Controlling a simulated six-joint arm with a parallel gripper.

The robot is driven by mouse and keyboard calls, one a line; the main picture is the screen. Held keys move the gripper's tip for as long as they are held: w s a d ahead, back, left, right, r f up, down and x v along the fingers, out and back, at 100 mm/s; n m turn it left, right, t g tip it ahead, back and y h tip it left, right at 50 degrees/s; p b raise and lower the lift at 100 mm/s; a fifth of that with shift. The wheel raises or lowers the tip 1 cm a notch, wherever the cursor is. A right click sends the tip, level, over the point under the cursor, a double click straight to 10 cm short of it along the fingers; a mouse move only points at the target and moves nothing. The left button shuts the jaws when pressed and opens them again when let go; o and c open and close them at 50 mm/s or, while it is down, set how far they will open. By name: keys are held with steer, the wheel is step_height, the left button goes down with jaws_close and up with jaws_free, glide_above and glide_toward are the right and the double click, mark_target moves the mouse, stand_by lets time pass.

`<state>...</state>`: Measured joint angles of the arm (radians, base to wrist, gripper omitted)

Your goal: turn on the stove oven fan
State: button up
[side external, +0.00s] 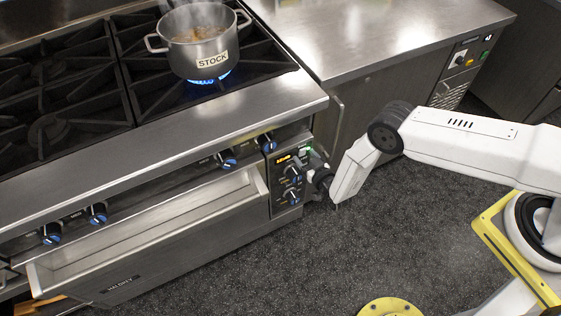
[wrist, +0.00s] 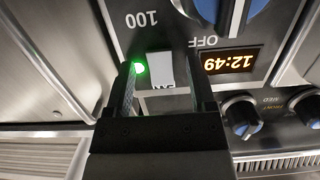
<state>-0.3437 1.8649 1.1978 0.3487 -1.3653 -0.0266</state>
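The stove's oven control panel (side external: 287,180) faces my gripper (side external: 318,174), which is right up at its upper right part. In the wrist view the picture is upside down. A pale fan switch (wrist: 160,70) with a partly hidden FAN label sits between the two dark fingers of my gripper (wrist: 163,75). The fingers are apart, with nothing held between them. A green light (wrist: 139,67) glows beside the switch, close to the left finger. Whether the fingers touch the panel, I cannot tell.
An orange clock display (wrist: 231,62) reads 12:49. A large blue-faced knob (wrist: 240,8) and smaller knobs (wrist: 241,113) are close by. The oven drawer front (side external: 150,235) juts out. A stock pot (side external: 197,42) steams over a blue flame. A steel counter (side external: 370,35) stands at right.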

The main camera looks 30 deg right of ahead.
steer(key=shift+s, duration=0.1)
steer(key=s+r, duration=0.1)
steer(key=s, duration=0.6)
steer(key=shift+s, duration=0.25)
stand_by(0.4)
steer(key=w+a+r+n+g+h, duration=0.1)
steer(key=w+a+r+n+g, duration=0.1)
steer(key=w+r+g, duration=0.55)
steer(key=s+a+r+n+g+y, duration=0.1)
steer(key=s+r+g, duration=0.15)
steer(key=r, duration=0.45)
steer(key=s+a+r+n+g+y, duration=0.1)
steer(key=s+r+n, duration=0.15)
steer(key=r, duration=0.45)
steer(key=s+d+r+m+g+h, duration=0.1)
steer(key=s+d+r+m, duration=0.4)
steer(key=s+d+r, duration=0.8)
steer(key=s+d+g, duration=0.1)
steer(key=s+d, duration=0.2)
steer(key=s, duration=0.1)
steer(key=shift+g, duration=0.4)
